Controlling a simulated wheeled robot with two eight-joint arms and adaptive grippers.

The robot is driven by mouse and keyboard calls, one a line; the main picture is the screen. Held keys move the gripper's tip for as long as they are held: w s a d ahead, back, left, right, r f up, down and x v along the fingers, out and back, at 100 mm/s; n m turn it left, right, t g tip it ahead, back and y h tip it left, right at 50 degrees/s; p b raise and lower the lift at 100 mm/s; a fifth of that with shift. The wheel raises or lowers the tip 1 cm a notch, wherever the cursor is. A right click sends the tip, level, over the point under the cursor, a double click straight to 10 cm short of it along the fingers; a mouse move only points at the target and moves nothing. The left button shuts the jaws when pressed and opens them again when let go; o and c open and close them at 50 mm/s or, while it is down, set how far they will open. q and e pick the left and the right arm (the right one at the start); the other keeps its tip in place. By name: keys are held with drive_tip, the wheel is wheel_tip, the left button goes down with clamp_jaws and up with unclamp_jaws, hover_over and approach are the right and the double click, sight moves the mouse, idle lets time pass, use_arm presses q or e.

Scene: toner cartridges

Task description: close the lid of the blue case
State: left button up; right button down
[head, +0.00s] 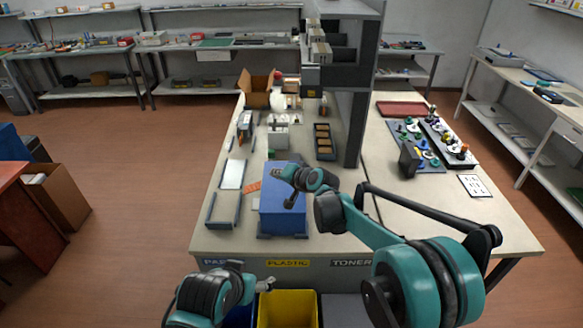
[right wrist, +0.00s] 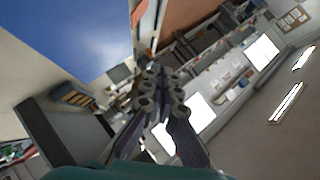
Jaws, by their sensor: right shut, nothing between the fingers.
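The blue case (head: 283,222) stands near the front edge of the table. Its broad blue surface faces me, and I cannot make out how far its lid is open. My right gripper (head: 280,173) is over the upper part of the case, in front of the blue surface, and hides some of it. In the right wrist view the gripper (right wrist: 150,76) is shut and empty, with a large blue panel (right wrist: 70,40) beside it; contact cannot be told. My left gripper (head: 266,284) is low in front of the table, away from the case; its finger opening is unclear.
A white panel (head: 233,174) and a grey tray (head: 224,208) lie left of the case. A dark compartment tray (head: 325,142) is behind to the right, near a tall grey rack (head: 357,120). A yellow bin (head: 287,312) stands below the front edge.

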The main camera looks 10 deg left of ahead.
sight(254, 203)
drive_tip(key=a+f+n+h+b, duration=0.1)
drive_tip(key=a+f+h, duration=0.1)
drive_tip(key=f, duration=0.1)
drive_tip(key=s+a+f+n+h+b, duration=0.1)
drive_tip(key=a+f+h, duration=0.1)
drive_tip(key=a+f, duration=0.1)
drive_tip(key=a+f+n+h+b, duration=0.1)
drive_tip(key=a+f+h, duration=0.1)
drive_tip(key=f, duration=0.3)
drive_tip(key=shift+s+a+f+n, duration=0.15)
drive_tip(key=shift+s+a+n, duration=0.15)
drive_tip(key=shift+a, duration=0.3)
drive_tip(key=shift+a+f+b, duration=0.1)
drive_tip(key=shift+f+b, duration=0.35)
drive_tip(key=shift+f, duration=0.55)
drive_tip(key=shift+s, duration=0.1)
drive_tip(key=shift+f, duration=0.15)
